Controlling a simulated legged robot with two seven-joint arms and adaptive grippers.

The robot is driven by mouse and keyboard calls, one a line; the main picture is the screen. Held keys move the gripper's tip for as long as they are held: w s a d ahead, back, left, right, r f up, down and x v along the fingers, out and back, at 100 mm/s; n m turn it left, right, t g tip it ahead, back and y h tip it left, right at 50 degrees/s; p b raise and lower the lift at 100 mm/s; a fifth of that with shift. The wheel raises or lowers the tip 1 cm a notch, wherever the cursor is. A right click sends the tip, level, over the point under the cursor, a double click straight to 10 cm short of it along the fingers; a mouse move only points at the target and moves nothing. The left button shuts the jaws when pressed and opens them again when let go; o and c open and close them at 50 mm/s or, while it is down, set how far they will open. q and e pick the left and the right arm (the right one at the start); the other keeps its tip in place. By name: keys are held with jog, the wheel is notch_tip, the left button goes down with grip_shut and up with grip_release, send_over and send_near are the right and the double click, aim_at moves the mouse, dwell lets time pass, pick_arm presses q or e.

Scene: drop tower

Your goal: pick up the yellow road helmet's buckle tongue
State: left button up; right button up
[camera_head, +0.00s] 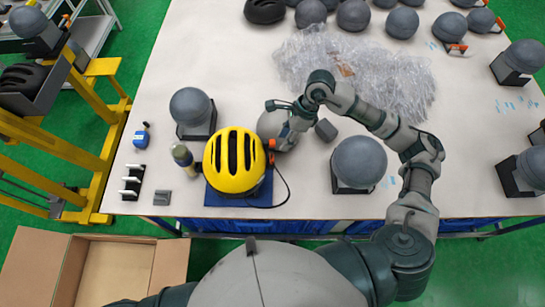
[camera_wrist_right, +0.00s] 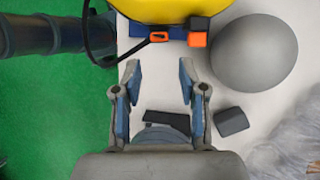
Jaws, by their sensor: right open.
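The yellow road helmet (camera_head: 233,160) sits on a blue mat (camera_head: 240,202) near the table's front edge; its shell is at the top of the right wrist view (camera_wrist_right: 165,10). An orange buckle tongue (camera_wrist_right: 159,37) lies along a thin black strap (camera_wrist_right: 103,58) that loops beside the helmet. A second orange piece with a black part (camera_wrist_right: 197,40) is just right of it. My right gripper (camera_wrist_right: 160,72) is open and empty, its fingertips just short of the tongue. In the head view, the right gripper (camera_head: 283,138) is beside the helmet's right side. My left gripper is not in view.
A grey ball (camera_wrist_right: 252,55) is close to the right gripper. A small dark block (camera_wrist_right: 230,121) lies nearby. Another grey ball on a stand (camera_head: 359,163) is to the right. Crumpled clear plastic (camera_head: 350,65) lies behind. A cardboard box (camera_head: 110,270) is at the lower left.

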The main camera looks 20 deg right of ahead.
aim_at(272, 156)
jog(key=x, duration=0.4)
jog(key=shift+a+f, duration=0.1)
jog(key=shift+a, duration=0.2)
jog(key=p+x, duration=0.1)
jog(key=x, duration=0.3)
jog(key=shift+f+p, duration=0.4)
jog(key=shift+f, duration=0.05)
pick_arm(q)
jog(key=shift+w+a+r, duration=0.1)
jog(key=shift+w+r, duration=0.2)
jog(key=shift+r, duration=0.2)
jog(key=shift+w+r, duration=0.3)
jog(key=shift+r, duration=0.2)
pick_arm(e)
jog(key=c, duration=0.6)
